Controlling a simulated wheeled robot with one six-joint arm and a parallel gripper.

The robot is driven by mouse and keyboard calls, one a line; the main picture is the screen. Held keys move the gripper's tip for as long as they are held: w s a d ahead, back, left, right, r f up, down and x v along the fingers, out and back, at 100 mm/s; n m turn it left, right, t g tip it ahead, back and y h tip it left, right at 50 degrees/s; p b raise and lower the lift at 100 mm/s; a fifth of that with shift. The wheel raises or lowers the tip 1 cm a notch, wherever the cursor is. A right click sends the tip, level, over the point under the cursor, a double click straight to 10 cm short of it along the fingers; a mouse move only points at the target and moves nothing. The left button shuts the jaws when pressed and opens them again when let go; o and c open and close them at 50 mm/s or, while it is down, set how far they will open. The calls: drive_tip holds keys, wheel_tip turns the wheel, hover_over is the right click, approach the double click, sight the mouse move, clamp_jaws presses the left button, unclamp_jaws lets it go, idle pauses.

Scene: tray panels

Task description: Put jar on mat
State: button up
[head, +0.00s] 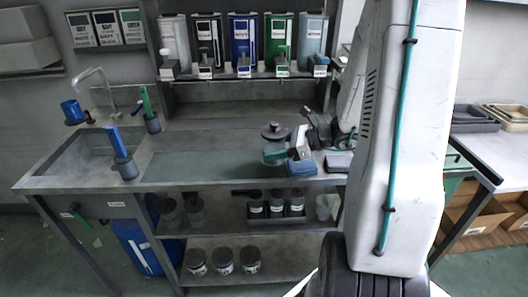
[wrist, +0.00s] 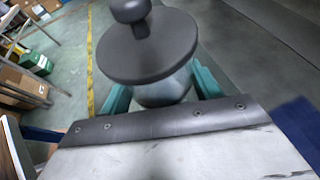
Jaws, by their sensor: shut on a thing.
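The jar (head: 273,134) has a dark round lid with a knob and a pale, glassy body. It is upright at the right part of the counter. In the wrist view the jar's lid (wrist: 147,45) fills the top middle and hides much of the body. My gripper (head: 276,156) has teal fingers, one on each side of the jar, shut on its body. The fingers also show in the wrist view (wrist: 162,95). The mat (head: 195,166) is a flat grey-green rectangle on the counter, left of the jar. I cannot tell whether the jar's base touches anything.
A blue block (head: 303,168) lies close to the right of my gripper, near the counter's front edge. A blue-handled brush in a holder (head: 122,155) stands left of the mat, beside the sink (head: 75,160). Several dispensers (head: 240,45) hang behind. The mat's visible surface is clear.

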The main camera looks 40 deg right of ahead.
sight(266, 151)
drive_tip(key=w, duration=0.3)
drive_tip(key=shift+w+f, duration=0.15)
drive_tip(key=shift+w, duration=0.25)
drive_tip(key=f, duration=0.1)
drive_tip(key=w+f, duration=0.1)
drive_tip(key=shift+d+f, duration=0.1)
drive_tip(key=shift+f, duration=0.7)
drive_tip(key=shift+f, duration=0.1)
drive_tip(key=o, duration=1.4)
